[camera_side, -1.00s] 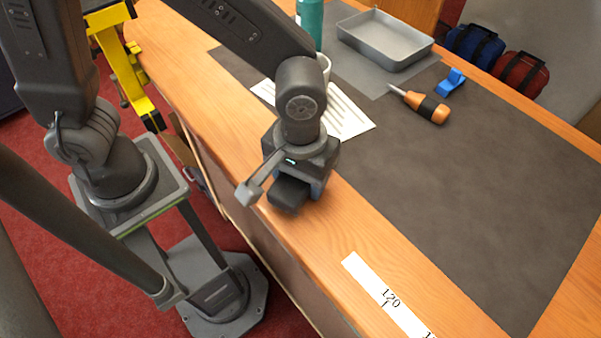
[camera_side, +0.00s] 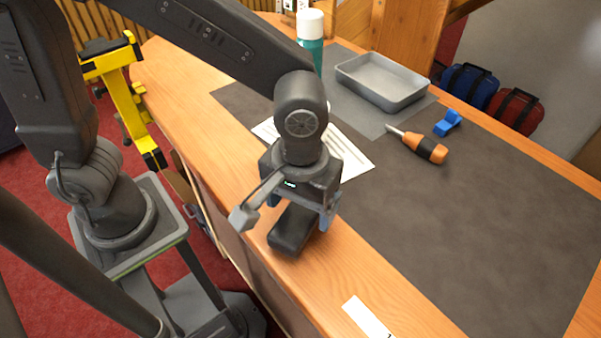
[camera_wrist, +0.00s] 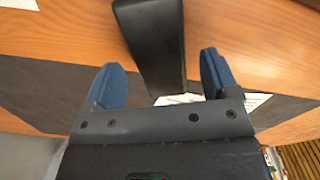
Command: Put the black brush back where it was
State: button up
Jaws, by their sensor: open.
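The black brush (camera_side: 292,231) is a dark block on the wooden front strip of the bench, close to the edge. My gripper (camera_side: 300,208) is open just above it, with its blue fingers on either side of the brush's upper part. In the wrist view the brush (camera_wrist: 152,42) shows as a dark bar running out ahead between the two spread fingers of my gripper (camera_wrist: 160,66). Gaps show between the brush and both fingers. The brush's far end is partly hidden beneath my gripper.
A white printed sheet (camera_side: 352,160) lies behind my gripper. An orange-handled tool (camera_side: 424,149), a blue clip (camera_side: 448,122), a grey tray (camera_side: 381,82) and a teal bottle (camera_side: 311,45) stand farther back. A white ruled strip (camera_side: 366,318) lies along the front. The dark mat (camera_side: 480,220) at right is clear.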

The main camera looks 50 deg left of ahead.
aim_at(300, 211)
notch_tip(300, 211, up, 7)
jog(key=shift+r, duration=0.15)
jog(key=s+a+r+m+t, duration=0.1)
jog(key=a+m+t, duration=0.1)
jog(key=a, duration=0.7)
jog(key=s+a+r+m+t, duration=0.2)
jog(key=a+t, duration=0.1)
jog(key=a, duration=0.6)
jog(key=shift+a+m+t, duration=0.3)
jog(key=shift+a, duration=0.1)
